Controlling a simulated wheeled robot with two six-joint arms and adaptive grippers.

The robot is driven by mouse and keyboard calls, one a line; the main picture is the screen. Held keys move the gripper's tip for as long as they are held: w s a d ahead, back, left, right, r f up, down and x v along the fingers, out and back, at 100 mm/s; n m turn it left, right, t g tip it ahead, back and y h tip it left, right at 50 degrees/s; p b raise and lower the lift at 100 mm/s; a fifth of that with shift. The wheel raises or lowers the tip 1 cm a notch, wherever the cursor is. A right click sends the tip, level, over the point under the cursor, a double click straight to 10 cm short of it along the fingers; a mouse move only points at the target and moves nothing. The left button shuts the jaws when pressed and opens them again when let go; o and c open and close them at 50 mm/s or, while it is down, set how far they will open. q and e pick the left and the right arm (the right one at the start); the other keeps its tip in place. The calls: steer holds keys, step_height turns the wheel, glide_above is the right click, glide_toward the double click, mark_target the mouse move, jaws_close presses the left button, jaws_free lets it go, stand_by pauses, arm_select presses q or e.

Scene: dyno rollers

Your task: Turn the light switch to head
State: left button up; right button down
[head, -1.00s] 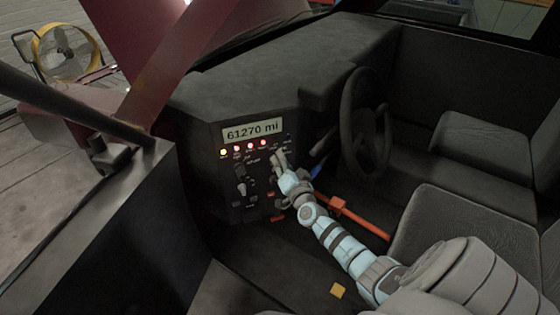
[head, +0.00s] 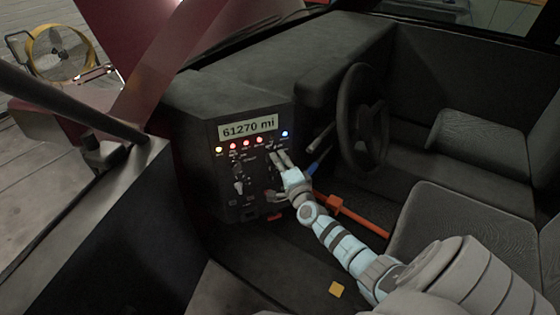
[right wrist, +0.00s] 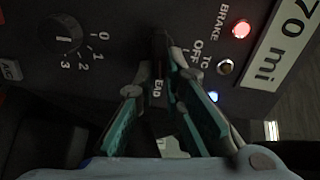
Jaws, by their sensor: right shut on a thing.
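The light switch is a small dark knob (right wrist: 160,42) on the dash panel. It shows in the right wrist view, between the tips of my right gripper (right wrist: 157,65). Lettering "OFF" and a partly covered "EAD" (right wrist: 157,88) stand beside it. The knob points down in that view, toward the "EAD" lettering. In the head view my right gripper (head: 278,158) is shut on the switch at the right of the panel and mostly hides it. My left gripper is not in view.
The panel has a mileage display (head: 248,128) and a row of lit indicators, with a blue one (head: 284,133) at right. A numbered dial (right wrist: 62,33) is near the switch. The steering wheel (head: 362,120) and an orange lever (head: 350,212) are close to my arm.

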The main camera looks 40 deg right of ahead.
stand_by(0.4)
steer(key=c, duration=1.7)
jaws_free()
steer(key=v, duration=1.2)
